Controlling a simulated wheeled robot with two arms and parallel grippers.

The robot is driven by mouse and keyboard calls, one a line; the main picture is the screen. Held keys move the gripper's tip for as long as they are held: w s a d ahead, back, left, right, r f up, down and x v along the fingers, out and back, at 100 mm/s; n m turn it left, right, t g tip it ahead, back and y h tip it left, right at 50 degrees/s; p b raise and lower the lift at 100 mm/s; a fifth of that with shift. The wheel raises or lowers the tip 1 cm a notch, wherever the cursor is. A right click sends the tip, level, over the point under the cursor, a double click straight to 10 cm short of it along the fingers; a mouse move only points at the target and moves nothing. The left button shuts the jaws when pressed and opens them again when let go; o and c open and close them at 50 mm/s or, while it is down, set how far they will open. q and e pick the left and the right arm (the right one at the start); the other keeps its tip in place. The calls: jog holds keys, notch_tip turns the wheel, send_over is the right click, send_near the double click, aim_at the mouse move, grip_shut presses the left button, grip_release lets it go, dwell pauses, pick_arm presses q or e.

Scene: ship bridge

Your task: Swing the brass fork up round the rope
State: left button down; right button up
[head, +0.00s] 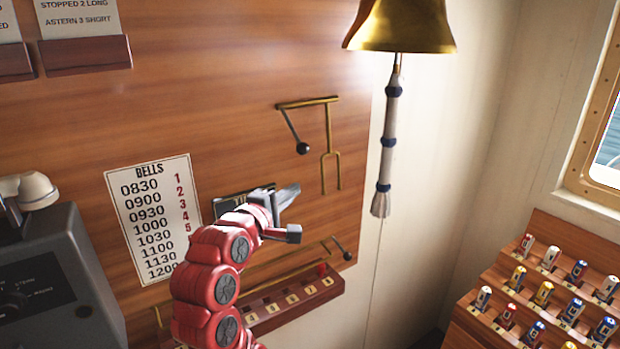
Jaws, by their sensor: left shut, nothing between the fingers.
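The brass fork (331,172) hangs prongs down from a brass bar on the wooden panel. A lever with a black ball (302,148) hangs at the left end of that bar. The rope (388,145), pale with dark blue bands and a frayed end, hangs straight down below the brass bell (405,28). It hangs to the right of the fork, which is apart from it. My left gripper (290,192) is shut and empty, a little below and left of the fork prongs, not seen touching it. My right gripper is not in view.
A second brass bar with a black ball (347,256) sits lower on the panel, above a wooden ledge (300,300). A BELLS chart (152,215) is left of my arm. A grey console (60,270) stands at left, a stepped rack (545,300) at lower right.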

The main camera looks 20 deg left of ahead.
pick_arm(q)
jog(key=w+p, duration=0.1)
jog(key=w, duration=0.2)
jog(key=w+p, duration=0.2)
jog(key=w, duration=0.1)
jog(key=w+d+p, duration=0.1)
jog(key=w, duration=0.2)
jog(key=shift+w+f, duration=0.25)
jog(key=shift+w, duration=0.15)
jog(key=shift+w+d+f, duration=0.1)
jog(key=shift+w, duration=0.05)
